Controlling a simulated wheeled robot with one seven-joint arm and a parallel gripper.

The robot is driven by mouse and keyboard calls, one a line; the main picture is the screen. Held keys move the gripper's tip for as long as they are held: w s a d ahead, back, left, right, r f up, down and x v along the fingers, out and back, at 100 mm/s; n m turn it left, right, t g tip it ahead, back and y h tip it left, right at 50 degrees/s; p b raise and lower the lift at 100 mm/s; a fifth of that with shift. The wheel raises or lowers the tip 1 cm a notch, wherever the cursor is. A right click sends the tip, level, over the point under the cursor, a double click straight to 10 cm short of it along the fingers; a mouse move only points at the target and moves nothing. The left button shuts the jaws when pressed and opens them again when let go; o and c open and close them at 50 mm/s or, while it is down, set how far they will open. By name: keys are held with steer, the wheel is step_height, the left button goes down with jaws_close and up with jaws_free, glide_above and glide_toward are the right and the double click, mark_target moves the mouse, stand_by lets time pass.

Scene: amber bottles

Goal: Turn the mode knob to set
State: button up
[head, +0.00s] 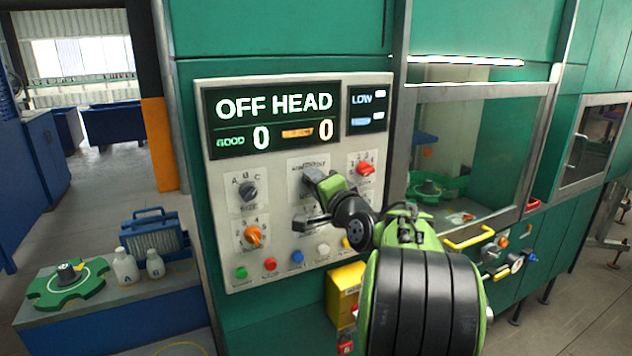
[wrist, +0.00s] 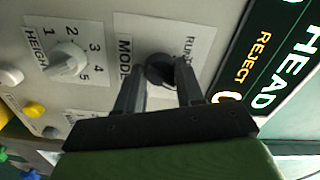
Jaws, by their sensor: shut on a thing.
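The mode knob (wrist: 160,68) is a dark round knob on a white plate marked MODE in the wrist view. The word RUN shows beside it, partly cut by the knob and finger. My gripper (wrist: 158,78) has its two dark fingers closed on the knob, one on each side. In the head view my gripper (head: 317,203) is against the mode plate (head: 305,164) and hides most of the knob. Which mark the knob points to cannot be told. A SET label is not readable.
The panel (head: 225,275) holds a dark A-B-C knob (head: 247,190), an orange knob (head: 253,236), a red knob (head: 365,169) and several push buttons below. The display (head: 274,117) above reads OFF HEAD. A glazed cabinet (head: 478,140) stands right of the panel.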

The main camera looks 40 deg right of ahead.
steer(key=shift+m+p, duration=0.55)
steer(key=shift+m, duration=1.15)
steer(key=o, duration=1)
steer(key=b+v, duration=0.4)
steer(key=v, duration=1.2)
steer(key=shift+w, duration=0.1)
steer(key=shift+a, duration=0.1)
